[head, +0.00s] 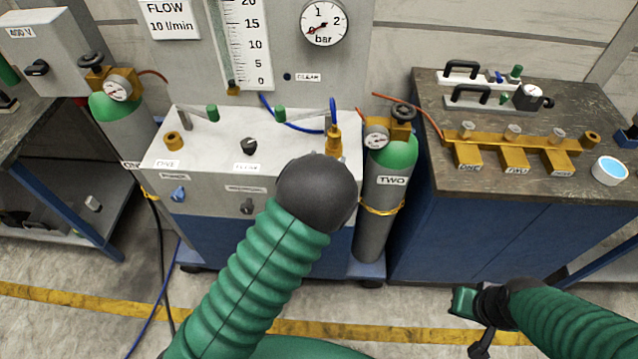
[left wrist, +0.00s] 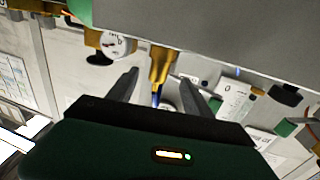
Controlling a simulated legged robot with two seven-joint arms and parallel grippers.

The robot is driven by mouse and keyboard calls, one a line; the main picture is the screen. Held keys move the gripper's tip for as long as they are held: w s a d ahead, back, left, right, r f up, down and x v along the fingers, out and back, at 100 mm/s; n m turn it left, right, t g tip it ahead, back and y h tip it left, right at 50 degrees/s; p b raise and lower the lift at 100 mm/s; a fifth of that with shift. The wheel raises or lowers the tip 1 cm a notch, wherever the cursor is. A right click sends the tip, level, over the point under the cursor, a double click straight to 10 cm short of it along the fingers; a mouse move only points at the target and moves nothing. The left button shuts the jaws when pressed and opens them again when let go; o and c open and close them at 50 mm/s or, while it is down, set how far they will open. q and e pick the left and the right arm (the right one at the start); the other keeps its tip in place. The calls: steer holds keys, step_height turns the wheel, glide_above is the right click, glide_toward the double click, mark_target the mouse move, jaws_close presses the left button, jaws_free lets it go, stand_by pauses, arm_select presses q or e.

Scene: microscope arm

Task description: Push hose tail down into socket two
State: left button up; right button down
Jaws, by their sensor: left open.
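A brass socket (head: 333,145) stands at the right end of the white console top, beside the cylinder labelled TWO. The blue hose (head: 334,108) arches down to this socket; how deep its tail sits I cannot tell. In the left wrist view the brass fitting (left wrist: 163,65) and blue hose (left wrist: 156,95) show between the two dark fingers of my left gripper (left wrist: 158,78), which is open, with gaps on both sides. In the head view my left wrist hides this gripper. My right gripper (head: 482,318) is low at the right, away from the console; its finger state is unclear.
Another brass socket (head: 173,141) is at the console's left end. Lever handles with green knobs (head: 280,114) stand along its back. Cylinder TWO (head: 384,200) stands close on the right, with a gauge (head: 376,138). A workbench (head: 560,192) with a brass manifold is farther right.

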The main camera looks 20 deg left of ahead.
arm_select(q)
steer(key=s+p, duration=0.2)
steer(key=s, duration=0.6)
steer(key=shift+s+d+p, duration=0.25)
steer(key=shift+d+p, duration=0.1)
steer(key=shift+p, duration=0.05)
